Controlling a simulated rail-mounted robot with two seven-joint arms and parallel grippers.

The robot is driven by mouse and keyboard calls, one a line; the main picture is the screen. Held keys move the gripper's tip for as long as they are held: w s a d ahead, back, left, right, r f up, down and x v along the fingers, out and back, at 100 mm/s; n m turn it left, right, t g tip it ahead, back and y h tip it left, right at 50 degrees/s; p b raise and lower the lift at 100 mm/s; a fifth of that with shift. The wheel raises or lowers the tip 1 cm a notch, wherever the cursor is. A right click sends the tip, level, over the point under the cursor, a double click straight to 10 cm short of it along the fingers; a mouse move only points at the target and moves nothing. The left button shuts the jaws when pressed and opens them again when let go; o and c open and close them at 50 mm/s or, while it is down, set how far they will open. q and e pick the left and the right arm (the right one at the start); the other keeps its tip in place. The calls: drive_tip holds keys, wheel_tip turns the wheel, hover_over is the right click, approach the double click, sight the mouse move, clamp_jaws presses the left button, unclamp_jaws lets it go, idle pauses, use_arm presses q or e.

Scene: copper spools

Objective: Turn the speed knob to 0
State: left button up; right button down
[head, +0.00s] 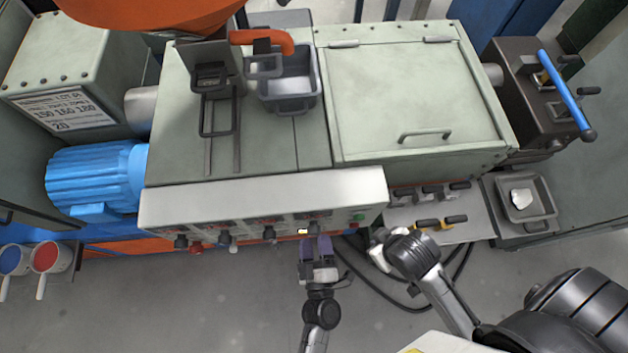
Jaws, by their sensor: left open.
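A pale control panel (262,198) runs along the front of the machine, with several dark knobs and a red one on its front face. A dark knob (314,228) sits near its right end, close to a small lit yellow display (302,231). The labels are too small to read, so I cannot tell which is the speed knob. My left gripper (316,244) is open, its purple fingers pointing up at the panel just below this knob. I cannot tell if they touch it. My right gripper (379,248) is right of the panel; its fingers are partly hidden.
A green button (359,218) is at the panel's right end. Levers with yellow parts (427,224) are beside my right gripper. Black cables (400,304) lie on the floor. A grey tray (541,210) is at the right; a blue motor (95,175) is at the left.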

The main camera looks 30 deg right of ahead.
use_arm(q)
drive_tip(key=v, duration=1)
drive_tip(key=shift+s+a, duration=0.15)
drive_tip(key=shift+s, duration=0.15)
